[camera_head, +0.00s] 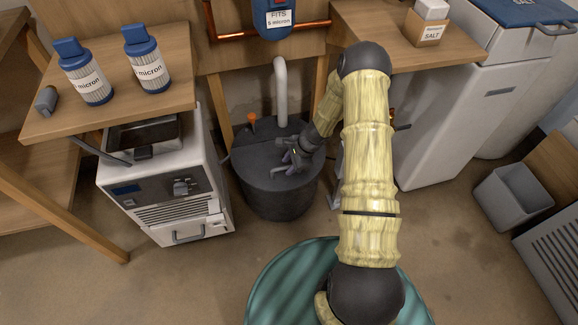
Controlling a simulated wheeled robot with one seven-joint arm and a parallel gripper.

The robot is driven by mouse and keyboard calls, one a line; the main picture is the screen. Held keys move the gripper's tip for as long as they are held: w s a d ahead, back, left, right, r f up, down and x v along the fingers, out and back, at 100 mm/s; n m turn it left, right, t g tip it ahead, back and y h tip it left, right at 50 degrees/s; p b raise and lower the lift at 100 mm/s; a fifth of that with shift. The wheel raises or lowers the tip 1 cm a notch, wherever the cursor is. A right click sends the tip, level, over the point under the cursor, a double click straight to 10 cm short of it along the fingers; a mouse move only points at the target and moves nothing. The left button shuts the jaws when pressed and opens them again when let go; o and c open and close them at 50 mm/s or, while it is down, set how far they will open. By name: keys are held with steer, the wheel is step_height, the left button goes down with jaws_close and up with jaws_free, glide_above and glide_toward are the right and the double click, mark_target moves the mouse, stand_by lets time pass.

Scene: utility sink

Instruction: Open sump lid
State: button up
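The sump is a dark round tub (278,207) on the floor in the middle of the view. Its flat dark lid (257,163) lies on top and looks level and closed. My arm reaches over from the right, and my gripper (291,160) is low over the lid's front right part. The dark fingers blend with the lid, so I cannot tell whether they are open or touch a handle. The arm and gripper hide the lid's right side.
A white pipe (281,88) rises behind the lid, beside an orange-topped fitting (252,120). A white machine (170,195) stands close on the left, below a wooden shelf with two filter cartridges. A white cabinet (455,125) is on the right. Floor in front is partly open.

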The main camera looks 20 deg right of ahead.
steer(key=shift+f, duration=0.1)
jaws_close()
steer(key=shift+w+p, duration=0.15)
steer(key=shift+p, duration=0.15)
